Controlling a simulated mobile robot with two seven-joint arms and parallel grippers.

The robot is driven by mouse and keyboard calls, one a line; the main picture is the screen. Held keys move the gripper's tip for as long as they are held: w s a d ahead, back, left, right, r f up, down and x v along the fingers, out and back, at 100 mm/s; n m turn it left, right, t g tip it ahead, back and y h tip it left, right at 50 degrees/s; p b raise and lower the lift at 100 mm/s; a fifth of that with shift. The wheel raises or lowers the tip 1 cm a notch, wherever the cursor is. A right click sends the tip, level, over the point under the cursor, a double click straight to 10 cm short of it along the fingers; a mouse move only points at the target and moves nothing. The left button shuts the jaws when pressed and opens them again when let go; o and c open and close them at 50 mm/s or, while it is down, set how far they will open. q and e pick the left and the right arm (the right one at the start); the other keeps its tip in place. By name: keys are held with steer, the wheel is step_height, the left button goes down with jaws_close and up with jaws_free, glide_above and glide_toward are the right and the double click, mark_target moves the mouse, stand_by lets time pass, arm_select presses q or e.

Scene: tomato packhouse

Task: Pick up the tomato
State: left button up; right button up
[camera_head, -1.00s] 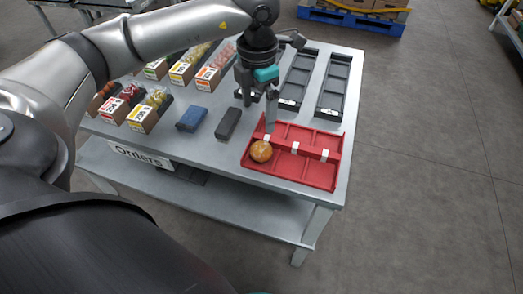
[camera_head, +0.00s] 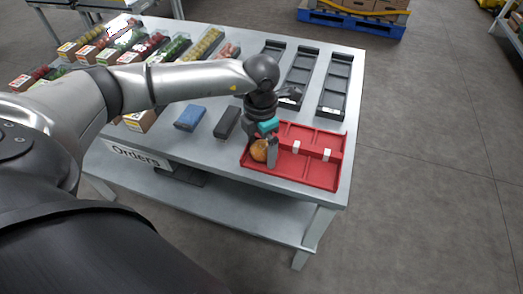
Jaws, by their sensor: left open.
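The orange-red tomato (camera_head: 259,151) lies in the front left part of the red tray (camera_head: 318,178) on the grey table. My left gripper (camera_head: 262,152) is lowered over the tomato from above, open, with one finger on its right side and the other near its left side. The near finger hides part of the tomato. I cannot tell whether the fingers touch it. My right gripper is not in view.
A dark block (camera_head: 227,122) and a blue block (camera_head: 190,118) lie left of the tray. Black trays (camera_head: 336,85) stand behind it. Produce boxes (camera_head: 140,120) fill the table's left side, partly behind my arm.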

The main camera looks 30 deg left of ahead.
arm_select(q)
steer(key=c, duration=0.9)
steer(key=shift+o, duration=0.2)
steer(key=shift+r, duration=0.1)
